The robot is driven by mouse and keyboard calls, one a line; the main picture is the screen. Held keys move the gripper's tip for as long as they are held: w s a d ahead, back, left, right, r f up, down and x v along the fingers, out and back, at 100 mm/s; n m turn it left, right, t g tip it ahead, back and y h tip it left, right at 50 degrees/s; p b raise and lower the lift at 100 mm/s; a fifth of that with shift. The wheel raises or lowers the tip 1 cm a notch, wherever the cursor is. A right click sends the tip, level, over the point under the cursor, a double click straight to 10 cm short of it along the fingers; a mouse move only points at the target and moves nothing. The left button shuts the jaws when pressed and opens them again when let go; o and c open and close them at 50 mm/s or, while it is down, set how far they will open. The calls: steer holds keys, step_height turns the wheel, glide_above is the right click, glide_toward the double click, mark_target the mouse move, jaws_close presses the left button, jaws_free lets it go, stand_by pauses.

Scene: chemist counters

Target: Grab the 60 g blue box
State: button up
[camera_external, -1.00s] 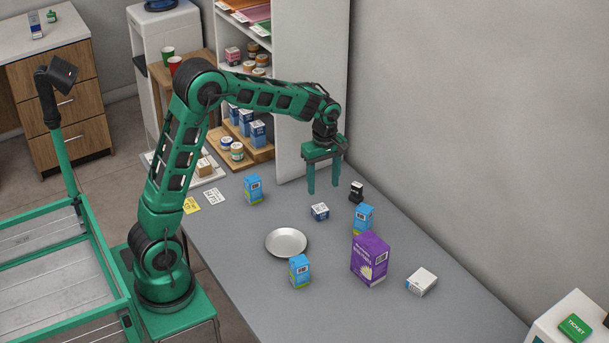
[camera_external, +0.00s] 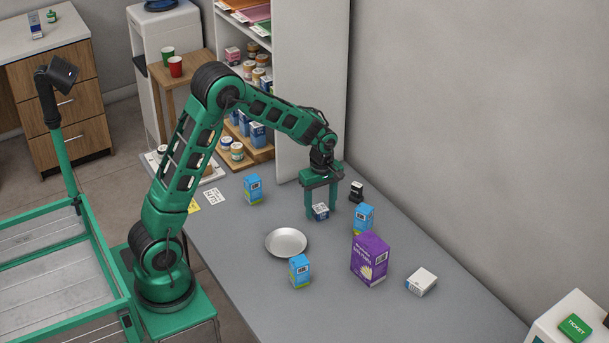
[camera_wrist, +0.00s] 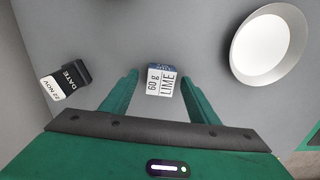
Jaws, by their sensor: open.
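The 60 g blue box (camera_external: 320,211) is small, dark blue and white, and lies on the grey counter. In the wrist view the same box (camera_wrist: 161,80) shows the print "60 g" and "LIME" and sits between my finger ends. My gripper (camera_external: 322,213) is open and points down, with its fingers at either side of the box. In the wrist view my gripper (camera_wrist: 158,88) shows a gap between each finger and the box.
A black date stamp (camera_external: 356,192) stands right of the box. A metal dish (camera_external: 286,242) lies in front. Tall light-blue boxes (camera_external: 363,219) (camera_external: 253,189) (camera_external: 300,271), a purple box (camera_external: 369,259) and a white box (camera_external: 421,281) stand around. A white shelf panel (camera_external: 309,90) rises behind.

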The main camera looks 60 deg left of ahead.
steer(key=c, duration=1.1)
steer(key=shift+c, duration=0.2)
steer(key=shift+r, duration=0.15)
